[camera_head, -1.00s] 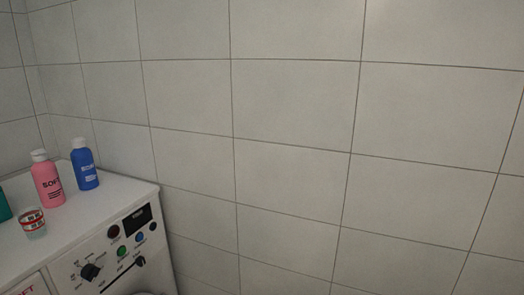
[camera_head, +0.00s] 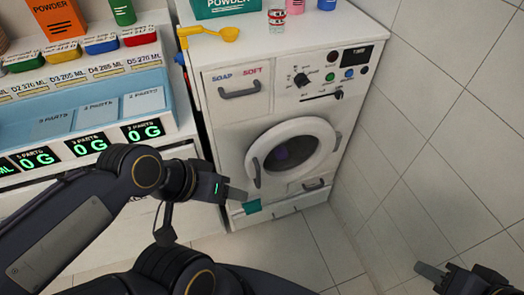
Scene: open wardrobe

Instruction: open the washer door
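The white washer (camera_head: 228,130) stands against the tiled wall. Its round door (camera_head: 312,128) has a white ring and dark glass, and looks shut. A dark curved handle (camera_head: 257,173) is on the door's left edge. My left gripper (camera_head: 236,194) is in front of the washer's lower left, left of and below the handle; I see no contact with it. Its fingers are seen nearly edge-on, so its opening is unclear. My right gripper (camera_head: 430,272) is at the bottom right, partly cut off, over the floor and away from the washer; its opening is unclear.
A drawer with a handle (camera_head: 239,92) and a control panel with a knob (camera_head: 301,80) are above the door. A shelf unit with blue trays (camera_head: 65,122) is at left. Tiled wall (camera_head: 440,120) bounds the right.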

